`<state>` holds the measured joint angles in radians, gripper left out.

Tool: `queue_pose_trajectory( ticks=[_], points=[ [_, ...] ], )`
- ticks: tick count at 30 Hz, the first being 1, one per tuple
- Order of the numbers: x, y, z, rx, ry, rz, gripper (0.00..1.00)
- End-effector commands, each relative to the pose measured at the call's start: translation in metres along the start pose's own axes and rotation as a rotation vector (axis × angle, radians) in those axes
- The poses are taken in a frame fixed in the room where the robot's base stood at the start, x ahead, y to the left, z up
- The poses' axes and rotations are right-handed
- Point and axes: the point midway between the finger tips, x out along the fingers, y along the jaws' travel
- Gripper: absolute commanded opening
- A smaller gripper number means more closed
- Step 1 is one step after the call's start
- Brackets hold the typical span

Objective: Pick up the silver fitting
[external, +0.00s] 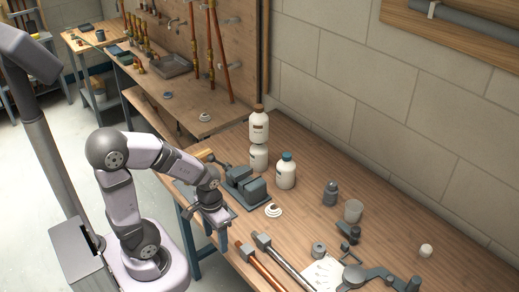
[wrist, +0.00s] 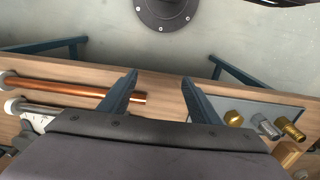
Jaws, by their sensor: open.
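The silver fitting (wrist: 265,126) lies on a grey tray (wrist: 262,105) at the right of the wrist view, among brass fittings. It is a short metal piece with a hex part. My gripper (wrist: 160,79) is open and empty, its two fingers apart over the table's front edge, to the left of the tray in that view. In the external view my gripper (external: 222,228) points down by the front edge of the bench. I cannot make out the silver fitting there; my arm covers much of the tray area.
Brass fittings (wrist: 290,129) crowd the silver one. A copper pipe (wrist: 80,90) lies on the other side of my fingers. A grey vise (external: 245,187), white bottles (external: 286,172) and a metal pipe (external: 286,259) stand or lie on the bench (external: 325,160).

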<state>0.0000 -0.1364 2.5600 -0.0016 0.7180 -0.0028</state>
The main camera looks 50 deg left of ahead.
Motion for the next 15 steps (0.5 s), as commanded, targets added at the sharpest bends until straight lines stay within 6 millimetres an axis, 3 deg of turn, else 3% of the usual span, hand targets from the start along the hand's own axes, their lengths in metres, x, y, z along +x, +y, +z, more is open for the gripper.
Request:
queue_pose_trajectory(
  ticks=[1, 3, 15],
  points=[
    [0.0, 0.0, 0.0, 0.0, 0.0, 0.0, 0.57],
    [0.0, 0.0, 0.0, 0.0, 0.0, 0.0, 0.42],
    [-0.0042, 0.0, -0.0006, 0.0, 0.002, 0.0, 0.42]
  ],
)
